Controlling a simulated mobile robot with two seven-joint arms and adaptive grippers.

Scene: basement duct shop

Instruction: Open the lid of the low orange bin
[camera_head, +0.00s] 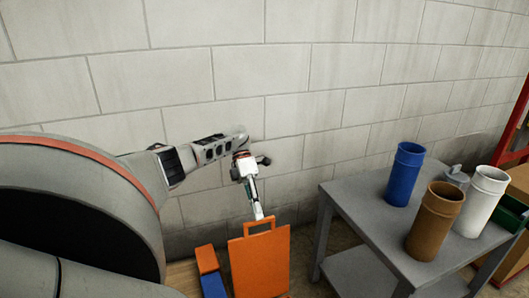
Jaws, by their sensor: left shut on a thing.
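The orange lid (258,268) is a flat panel at the bottom centre, cut off by the lower picture edge. It has a loop handle (248,227) at its top edge. The panel looks raised, with its broad face toward me, but I cannot tell its exact angle. My left gripper (258,212) comes down from above and is shut on the handle. The fingertips are small in the picture. The body of the low orange bin cannot be made out; it is below the picture or hidden by the panel. My right gripper is not in view.
A small orange block (206,258) and a blue one (213,285) are just left of the panel. A grey table (365,212) at right bears blue, brown and white cylinders. A block wall (330,80) stands close behind. A narrow floor gap separates panel and table.

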